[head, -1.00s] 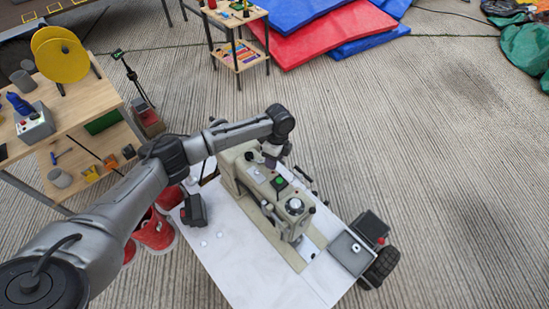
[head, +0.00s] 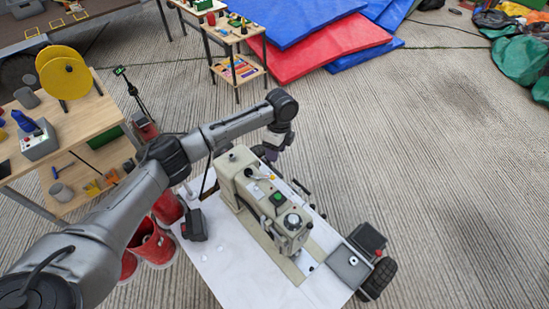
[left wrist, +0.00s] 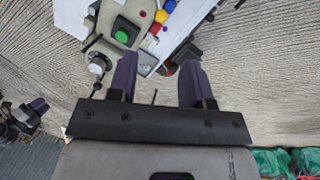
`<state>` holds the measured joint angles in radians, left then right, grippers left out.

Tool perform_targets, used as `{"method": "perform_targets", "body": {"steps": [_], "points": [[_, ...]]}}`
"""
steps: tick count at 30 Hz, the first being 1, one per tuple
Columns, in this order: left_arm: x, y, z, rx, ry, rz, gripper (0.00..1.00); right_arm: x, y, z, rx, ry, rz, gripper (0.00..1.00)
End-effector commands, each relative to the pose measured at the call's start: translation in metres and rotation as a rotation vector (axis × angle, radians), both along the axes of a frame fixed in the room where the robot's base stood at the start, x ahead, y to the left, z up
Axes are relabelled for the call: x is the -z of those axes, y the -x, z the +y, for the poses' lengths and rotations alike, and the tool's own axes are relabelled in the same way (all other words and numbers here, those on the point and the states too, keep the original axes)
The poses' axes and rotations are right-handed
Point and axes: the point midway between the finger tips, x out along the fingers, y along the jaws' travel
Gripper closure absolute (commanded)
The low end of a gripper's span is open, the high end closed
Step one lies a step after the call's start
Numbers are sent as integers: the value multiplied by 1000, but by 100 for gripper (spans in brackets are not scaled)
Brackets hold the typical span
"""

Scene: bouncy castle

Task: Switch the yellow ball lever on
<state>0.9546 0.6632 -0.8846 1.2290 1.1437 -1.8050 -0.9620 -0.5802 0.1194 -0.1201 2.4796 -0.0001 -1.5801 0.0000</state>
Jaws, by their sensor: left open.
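A beige machine (head: 250,195) stands on a white-topped table, with a green square button and a round white dial on it. My left gripper (head: 268,152) is beyond the machine's rear side. A dark part with purple at the left edge (left wrist: 30,112) looks like my right gripper.
The white table top (head: 225,265) has free room at the front. A grey box with a red button (head: 368,238) sits at its right end. A dark device (head: 194,224) lies at the left. Red buckets (head: 153,243) stand beside the table. Shelves are at far left.

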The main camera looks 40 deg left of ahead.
Motion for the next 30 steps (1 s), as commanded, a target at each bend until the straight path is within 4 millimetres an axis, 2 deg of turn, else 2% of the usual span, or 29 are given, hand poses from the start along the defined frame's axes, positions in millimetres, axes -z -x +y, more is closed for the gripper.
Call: {"method": "perform_targets", "body": {"steps": [3, 9, 30], "points": [[-13, -2, 0, 0, 0, 1, 55, -5, 0, -1, -3, 4, -1, 57], [-21, -4, 1, 1, 0, 0, 55, -6, 0, -2, -4, 7, -1, 57], [-22, -4, 1, -37, -8, 3, 55, -7, 0, 1, 3, -4, 0, 57]]}}
